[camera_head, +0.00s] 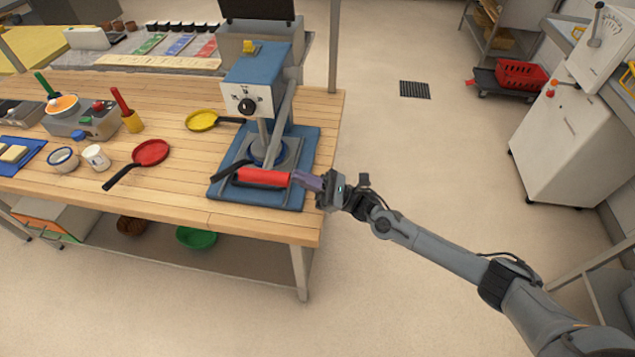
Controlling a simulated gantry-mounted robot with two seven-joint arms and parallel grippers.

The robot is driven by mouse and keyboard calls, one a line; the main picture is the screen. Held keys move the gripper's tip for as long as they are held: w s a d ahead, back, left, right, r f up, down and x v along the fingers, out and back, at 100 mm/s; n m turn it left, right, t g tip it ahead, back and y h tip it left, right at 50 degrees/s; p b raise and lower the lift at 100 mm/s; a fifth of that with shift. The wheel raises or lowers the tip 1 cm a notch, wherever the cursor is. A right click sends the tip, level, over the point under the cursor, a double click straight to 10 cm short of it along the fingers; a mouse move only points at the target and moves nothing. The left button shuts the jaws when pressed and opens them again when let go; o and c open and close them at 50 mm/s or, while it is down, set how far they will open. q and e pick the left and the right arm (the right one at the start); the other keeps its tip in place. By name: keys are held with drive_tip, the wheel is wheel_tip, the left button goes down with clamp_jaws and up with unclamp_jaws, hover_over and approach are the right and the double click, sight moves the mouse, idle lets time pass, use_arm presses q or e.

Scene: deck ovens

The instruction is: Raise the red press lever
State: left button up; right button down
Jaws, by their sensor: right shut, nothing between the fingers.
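The blue press (262,90) stands on a blue base plate (301,158) near the right end of the wooden table. Its red lever (263,177) is low, with the red grip lying across the front just above the plate. A grey lever arm (281,112) runs down the press's right side. My right gripper (299,179) is shut and empty at the right end of the red grip. Its fingertips are very close to the grip; I cannot tell whether they touch. My left gripper is not in view.
A yellow pan (202,121) and a red pan (150,153) lie left of the press. Mugs (96,157) and a grey box (85,122) stand farther left. A green bowl (197,238) sits on the lower shelf. The floor right of the table is open.

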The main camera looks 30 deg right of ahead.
drive_tip(key=w+a+r+p, duration=0.1)
drive_tip(key=a+r, duration=0.2)
drive_tip(key=r, duration=0.2)
drive_tip(key=shift+w+a+r, duration=0.15)
drive_tip(key=shift+w+r, duration=0.2)
drive_tip(key=shift+r, duration=0.1)
